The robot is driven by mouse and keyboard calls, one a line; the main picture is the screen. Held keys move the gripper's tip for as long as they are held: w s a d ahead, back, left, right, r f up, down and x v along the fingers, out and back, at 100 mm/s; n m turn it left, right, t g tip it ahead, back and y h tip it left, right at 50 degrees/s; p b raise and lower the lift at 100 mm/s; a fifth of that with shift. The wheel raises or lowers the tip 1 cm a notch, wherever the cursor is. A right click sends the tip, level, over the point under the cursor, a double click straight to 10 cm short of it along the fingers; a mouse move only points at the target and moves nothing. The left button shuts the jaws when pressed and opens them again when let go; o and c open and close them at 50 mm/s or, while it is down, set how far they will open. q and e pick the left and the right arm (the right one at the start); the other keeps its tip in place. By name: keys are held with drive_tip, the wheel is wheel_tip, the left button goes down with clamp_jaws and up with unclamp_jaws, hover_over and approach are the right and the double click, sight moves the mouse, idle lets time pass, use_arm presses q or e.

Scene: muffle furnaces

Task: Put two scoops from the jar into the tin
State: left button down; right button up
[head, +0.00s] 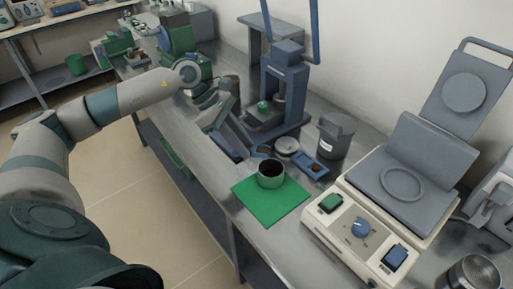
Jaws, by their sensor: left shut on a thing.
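A small grey-green tin (270,180) with a dark inside stands upright on a green mat (257,208) near the bench's front edge. A dark grey jar (336,138) with a pale label stands behind it to the right. My left gripper (240,138) is to the left of and behind the tin, low over the bench. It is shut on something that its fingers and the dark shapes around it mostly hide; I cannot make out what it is. No scoop can be clearly told apart. My right gripper is not in view.
A round grey lid-like disc (287,146) and a small blue tray (313,166) with something brown lie between tin and jar. A blue press (285,88) stands behind. A furnace-like device (373,226) with an open lid fills the right.

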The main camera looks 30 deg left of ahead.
use_arm(q)
drive_tip(key=shift+a, duration=0.2)
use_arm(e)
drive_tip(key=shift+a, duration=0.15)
use_arm(q)
drive_tip(key=shift+f, duration=0.25)
drive_tip(key=shift+f, duration=0.75)
drive_tip(key=shift+f+b, duration=0.45)
drive_tip(key=shift+f, duration=0.2)
drive_tip(key=shift+r, duration=0.15)
drive_tip(key=shift+d+p, duration=0.15)
drive_tip(key=shift+p, duration=0.35)
drive_tip(key=shift+y, duration=0.3)
drive_tip(key=shift+r+p, duration=0.1)
drive_tip(key=shift+p, duration=0.25)
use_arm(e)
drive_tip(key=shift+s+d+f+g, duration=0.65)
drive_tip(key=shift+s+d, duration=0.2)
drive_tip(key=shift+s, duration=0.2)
